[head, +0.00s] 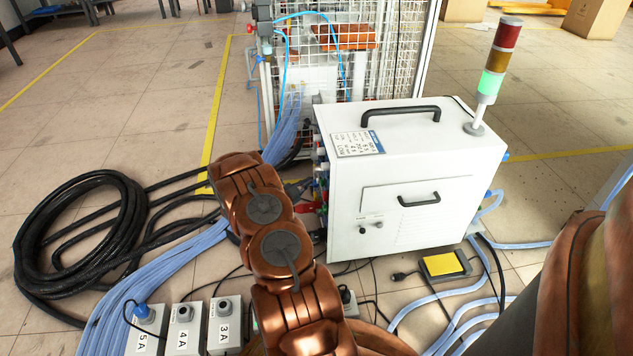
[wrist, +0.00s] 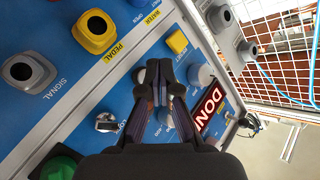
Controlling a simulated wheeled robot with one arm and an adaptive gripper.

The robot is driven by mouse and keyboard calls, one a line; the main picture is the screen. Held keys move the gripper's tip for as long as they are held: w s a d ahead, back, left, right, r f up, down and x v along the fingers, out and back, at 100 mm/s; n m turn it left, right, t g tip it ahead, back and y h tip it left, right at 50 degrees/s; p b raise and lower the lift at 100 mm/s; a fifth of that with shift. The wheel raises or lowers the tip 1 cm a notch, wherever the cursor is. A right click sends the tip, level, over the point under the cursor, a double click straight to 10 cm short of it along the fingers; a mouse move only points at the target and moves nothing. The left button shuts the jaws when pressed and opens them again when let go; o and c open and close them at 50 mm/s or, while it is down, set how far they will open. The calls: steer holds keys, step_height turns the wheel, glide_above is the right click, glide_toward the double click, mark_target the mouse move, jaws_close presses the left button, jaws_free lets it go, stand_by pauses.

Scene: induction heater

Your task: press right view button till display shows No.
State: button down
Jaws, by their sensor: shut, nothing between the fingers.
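In the wrist view, my gripper (wrist: 160,72) is shut and empty in front of the blue control panel (wrist: 75,105). A dark red display (wrist: 210,108) with white letters, reading about "DON", lies right of the fingers, partly hidden. A pale round button or knob (wrist: 200,75) sits just right of the fingertips. The view button labels are not readable, and contact with the panel cannot be told. In the head view, the white heater box (head: 400,180) stands right of my arm; its panel side is mostly hidden.
The panel also has a grey signal socket (wrist: 27,70), a pedal socket (wrist: 97,30), a yellow button (wrist: 177,41) and a green knob (wrist: 60,167). Black hoses (head: 75,240), blue cables (head: 170,270) and a yellow pedal (head: 444,264) lie on the floor. A wire cage (head: 390,60) stands behind.

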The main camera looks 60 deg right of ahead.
stand_by(0.4)
steer(key=shift+s+d, duration=0.25)
steer(key=shift+s, duration=0.05)
steer(key=shift+s+d+p, duration=0.3)
steer(key=shift+s+p, duration=0.05)
stand_by(1.1)
steer(key=shift+w+a, duration=0.1)
steer(key=shift+w+a+p, duration=0.35)
steer(key=shift+w+a, duration=0.1)
steer(key=shift+w, duration=0.05)
steer(key=shift+w+a+p, duration=0.25)
steer(key=shift+w+a, duration=0.55)
steer(key=shift+w, duration=0.2)
steer(key=shift+w+a+p, duration=0.25)
steer(key=shift+w+a, duration=0.5)
steer(key=shift+w, duration=0.25)
